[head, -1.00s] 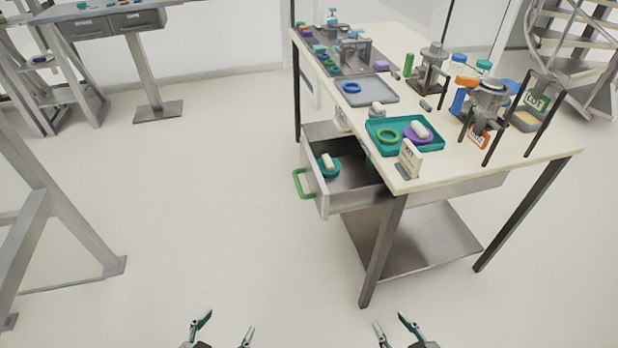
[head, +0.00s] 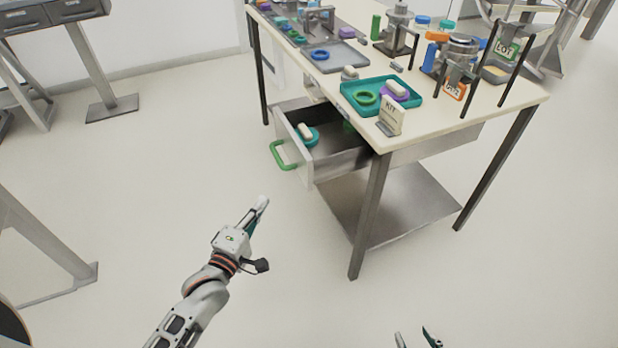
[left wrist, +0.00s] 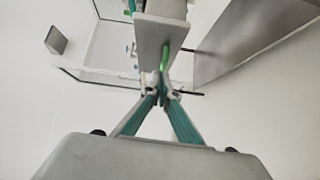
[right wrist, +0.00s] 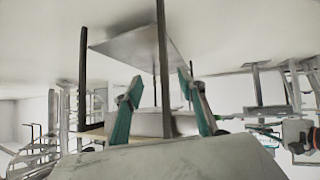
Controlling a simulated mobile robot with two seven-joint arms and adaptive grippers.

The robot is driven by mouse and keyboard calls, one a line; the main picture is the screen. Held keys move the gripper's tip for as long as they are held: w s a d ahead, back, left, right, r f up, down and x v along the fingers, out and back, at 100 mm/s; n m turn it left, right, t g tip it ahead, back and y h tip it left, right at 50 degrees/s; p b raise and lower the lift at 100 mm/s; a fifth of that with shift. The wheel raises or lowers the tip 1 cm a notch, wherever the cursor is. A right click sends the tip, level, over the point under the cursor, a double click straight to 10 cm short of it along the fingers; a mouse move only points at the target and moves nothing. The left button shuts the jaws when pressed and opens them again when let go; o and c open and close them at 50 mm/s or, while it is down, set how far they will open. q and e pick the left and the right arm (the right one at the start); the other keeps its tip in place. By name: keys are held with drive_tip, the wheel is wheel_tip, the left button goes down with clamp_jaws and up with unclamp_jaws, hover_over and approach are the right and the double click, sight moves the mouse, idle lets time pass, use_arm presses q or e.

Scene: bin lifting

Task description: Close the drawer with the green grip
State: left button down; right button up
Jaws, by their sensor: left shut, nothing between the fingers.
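The drawer (head: 308,165) with the green grip (head: 283,156) is pulled out from under the table's left side. Inside it are a teal ring and a white piece (head: 305,131). My left gripper (head: 264,203) is shut and empty, in front of the drawer and short of the green grip. In the left wrist view the drawer front (left wrist: 160,40) and green grip (left wrist: 165,57) appear beyond the shut fingertips (left wrist: 160,90). My right gripper (head: 415,338) is open at the bottom edge of the head view, and its spread fingers show in the right wrist view (right wrist: 163,88).
The table top (head: 410,130) carries a teal tray (head: 350,105), a KIT card (head: 391,116), a grey tray (head: 338,58) and metal stands. A table leg (head: 369,215) and lower shelf (head: 400,205) are right of the drawer.

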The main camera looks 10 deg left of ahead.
use_arm(q)
drive_tip(key=b, duration=0.1)
approach(298, 163)
drive_tip(key=w+a, duration=0.2)
drive_tip(key=w, duration=0.1)
drive_tip(key=shift+w+d+f+b, duration=0.2)
drive_tip(key=shift+w+d+b, duration=0.15)
drive_tip(key=shift+w+d, duration=1)
drive_tip(key=shift+d, duration=0.1)
use_arm(e)
drive_tip(key=shift+w+d+f, duration=0.4)
drive_tip(key=shift+f, duration=0.05)
drive_tip(key=shift+r, duration=0.1)
